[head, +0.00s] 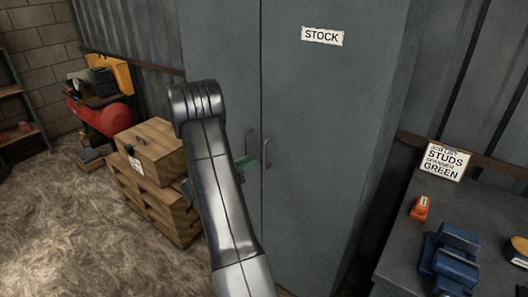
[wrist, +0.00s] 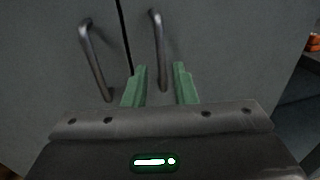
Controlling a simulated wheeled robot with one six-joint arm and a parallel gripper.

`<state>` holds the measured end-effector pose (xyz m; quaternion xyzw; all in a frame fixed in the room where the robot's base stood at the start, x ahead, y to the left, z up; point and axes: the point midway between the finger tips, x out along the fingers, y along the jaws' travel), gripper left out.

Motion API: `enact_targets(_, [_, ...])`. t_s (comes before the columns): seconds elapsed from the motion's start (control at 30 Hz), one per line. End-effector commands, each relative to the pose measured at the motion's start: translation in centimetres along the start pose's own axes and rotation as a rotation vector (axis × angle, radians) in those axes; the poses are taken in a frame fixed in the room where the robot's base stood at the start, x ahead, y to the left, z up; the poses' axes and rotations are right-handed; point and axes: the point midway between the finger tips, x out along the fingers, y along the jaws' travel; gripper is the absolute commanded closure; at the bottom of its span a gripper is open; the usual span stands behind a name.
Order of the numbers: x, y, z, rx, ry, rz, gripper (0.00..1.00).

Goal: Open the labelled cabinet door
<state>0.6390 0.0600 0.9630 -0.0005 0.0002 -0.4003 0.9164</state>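The grey cabinet has two doors. The right door (head: 325,120) carries a white STOCK label (head: 322,36) and looks shut against the left door (head: 222,50). The right door's bar handle (head: 267,153) is upright near the middle seam; it also shows in the wrist view (wrist: 159,45). The left door's handle (wrist: 93,62) is to its left. My gripper (wrist: 160,84) is open, with green fingers. In the wrist view the lower part of the right handle appears between the fingers, with gaps on both sides. I cannot tell how deep the handle sits between them. My arm partly hides the left door.
A dark workbench (head: 440,225) with a blue vise (head: 450,257), an orange item (head: 420,208) and a sign (head: 443,161) stands right of the cabinet. Wooden crates (head: 160,190) stand at its left, with a red tank (head: 105,115) behind.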

Motion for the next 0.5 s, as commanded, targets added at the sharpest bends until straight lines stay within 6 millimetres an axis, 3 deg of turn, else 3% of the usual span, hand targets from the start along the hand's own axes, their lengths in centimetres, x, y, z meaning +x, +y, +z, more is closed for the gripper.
enact_targets(0.23, [5.1, -0.1, 0.2, 0.000, 0.000, -0.005, 0.76])
enact_targets(0.5, [7.9, -0.1, 0.1, 0.001, 0.000, -0.003, 0.76])
